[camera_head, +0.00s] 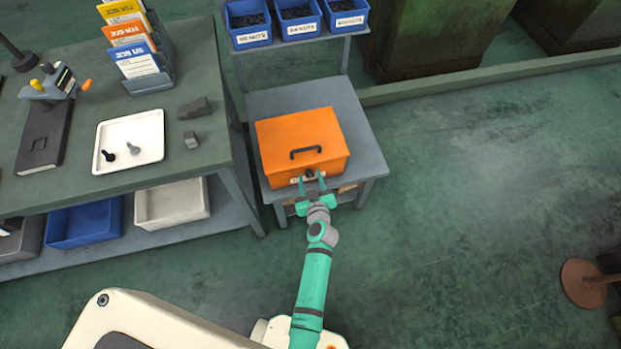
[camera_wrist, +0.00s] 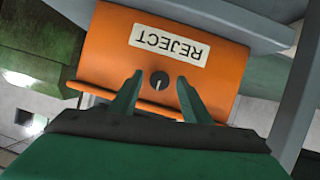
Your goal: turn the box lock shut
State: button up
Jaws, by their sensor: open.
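An orange box (camera_head: 325,129) with a dark handle on its closed lid sits on a small grey table. Its front shows in the wrist view (camera_wrist: 222,66) with a white REJECT label (camera_wrist: 168,42), which appears upside down there. The box lock (camera_wrist: 159,81) is a round dark knob with a pale line on it, close to upright in the wrist view and tilted slightly. My gripper (camera_wrist: 159,82) is open, with one finger on each side of the lock. I see gaps between the fingers and the lock. In the head view my gripper (camera_head: 311,181) is at the box's front face.
The small grey table (camera_head: 363,131) has a rack of blue bins (camera_head: 298,20) behind it. To the left, a workbench (camera_head: 210,165) holds a white tray (camera_head: 129,127), papers in a holder and metal pieces. The floor to the right is mostly clear, with a brown round base (camera_head: 583,283) at far right.

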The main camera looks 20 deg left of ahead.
jog(key=c, duration=1)
jog(key=shift+w, duration=0.1)
jog(key=shift+c, duration=0.2)
